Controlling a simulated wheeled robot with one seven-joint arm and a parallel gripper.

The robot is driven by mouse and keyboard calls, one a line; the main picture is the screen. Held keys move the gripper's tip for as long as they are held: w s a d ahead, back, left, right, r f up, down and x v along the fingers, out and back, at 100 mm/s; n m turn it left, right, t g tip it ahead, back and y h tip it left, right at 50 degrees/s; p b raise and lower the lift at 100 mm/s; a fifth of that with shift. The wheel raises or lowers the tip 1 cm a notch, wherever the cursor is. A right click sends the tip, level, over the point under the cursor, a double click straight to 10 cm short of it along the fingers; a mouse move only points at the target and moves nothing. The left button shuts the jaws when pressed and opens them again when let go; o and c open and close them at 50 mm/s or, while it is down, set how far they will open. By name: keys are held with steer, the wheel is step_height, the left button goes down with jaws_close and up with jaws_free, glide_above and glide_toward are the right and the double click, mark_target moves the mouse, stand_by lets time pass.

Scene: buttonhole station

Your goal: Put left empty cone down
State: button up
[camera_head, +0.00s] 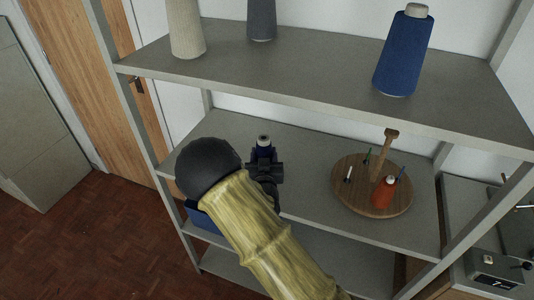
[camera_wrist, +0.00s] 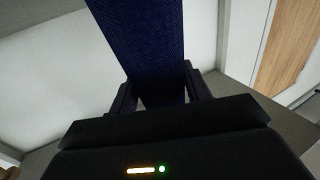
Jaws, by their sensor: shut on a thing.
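My gripper (camera_wrist: 166,95) is shut on a dark blue cone (camera_wrist: 145,40), which fills the top middle of the wrist view between the two fingers. In the head view the cone's top (camera_head: 264,142) shows just past my dark wrist, over the left part of the middle shelf (camera_head: 310,150). My arm hides the cone's lower part, so I cannot tell whether it touches the shelf. My gripper in the head view (camera_head: 264,168) is partly hidden too.
A round wooden stand (camera_head: 350,195) with pegs and an orange-red spool (camera_head: 383,192) is on the middle shelf, right. The upper shelf (camera_head: 300,75) holds a cream cone (camera_head: 186,30), a grey cone (camera_head: 262,18) and a blue cone (camera_head: 402,52). A blue bin (camera_head: 203,222) shows below.

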steer(key=shift+s+a, duration=0.25)
steer(key=shift+a, duration=0.25)
steer(key=shift+f, duration=0.15)
steer(key=o, duration=1)
steer(key=shift+d, duration=0.2)
steer(key=shift+r, duration=0.2)
steer(key=s+b, duration=0.1)
steer(key=s, duration=0.3)
steer(key=s+b, duration=0.1)
steer(key=s, duration=0.3)
steer(key=s+b, duration=0.1)
steer(key=s, duration=0.3)
steer(key=shift+d, duration=0.4)
steer(key=shift+w, duration=0.15)
